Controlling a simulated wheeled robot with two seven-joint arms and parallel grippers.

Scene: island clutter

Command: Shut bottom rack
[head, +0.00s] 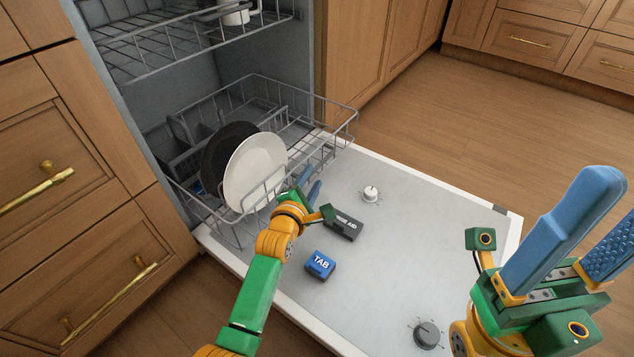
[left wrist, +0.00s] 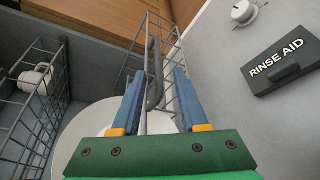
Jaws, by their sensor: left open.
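The bottom rack (head: 335,143), a grey wire basket, is pulled partly out of the dishwasher over the lowered door. It holds a white plate (head: 254,172) and a dark plate (head: 222,148), both standing on edge. My left gripper (head: 308,190) is at the rack's front side, its fingers partly hidden by my arm. In the left wrist view my left gripper (left wrist: 156,75) is open, with rack wires (left wrist: 165,50) seen between and beyond its fingers. Contact cannot be told. My right gripper (head: 606,195) is open and empty above the door's right end, its far finger cut by the frame.
The upper rack (head: 180,45) is above. Wooden cabinets (head: 95,190) flank the dishwasher. Floor (head: 470,120) beyond the door is clear.

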